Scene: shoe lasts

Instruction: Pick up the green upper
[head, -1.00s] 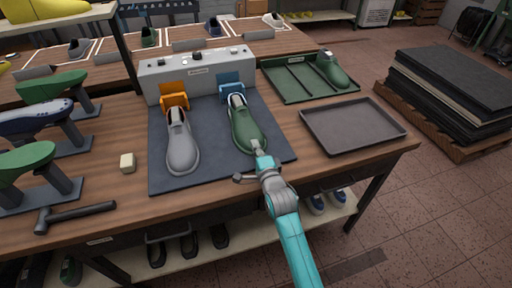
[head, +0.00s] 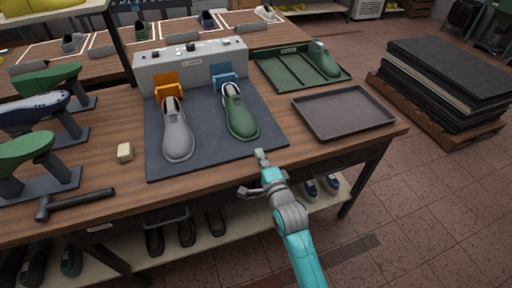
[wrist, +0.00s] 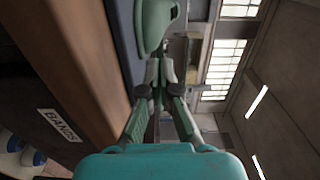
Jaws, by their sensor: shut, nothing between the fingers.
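The green upper (head: 241,118) lies on the dark mat (head: 210,150), toe toward me, its heel end at the blue clamp (head: 226,87). My gripper (head: 261,157) is at the mat's front right edge, just in front of the toe and apart from it in the head view. In the wrist view the green upper (wrist: 153,24) shows at the top, beyond my fingertips (wrist: 160,72). The fingers are shut and empty. A second green shoe (head: 322,60) lies in the green tray (head: 275,75) at the back right.
A grey upper (head: 177,138) lies left of the green one, at an orange clamp (head: 167,88). A control box (head: 190,62) stands behind the clamps. An empty grey tray (head: 343,113) is at right. A hammer (head: 75,202) and a pale block (head: 125,152) lie at left.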

